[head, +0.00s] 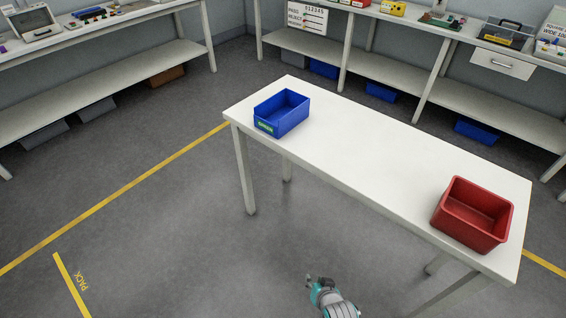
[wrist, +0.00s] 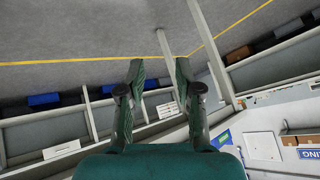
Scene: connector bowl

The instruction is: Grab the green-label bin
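The blue bin with a green label (head: 282,113) stands on the left end of the white table (head: 345,140) in the head view. Its label faces the front left, and the bin looks empty. My gripper (head: 312,279) is low in the head view, in front of the table and well apart from the bin. In the wrist view my gripper (wrist: 156,75) has its two fingers spread, with nothing between them. The bin does not show in the wrist view.
A red bin (head: 473,215) stands on the table's right end. The table top between the bins is clear. Workbenches (head: 100,75) with shelves line the back. The floor (head: 150,215) left of the table is open, with yellow lines.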

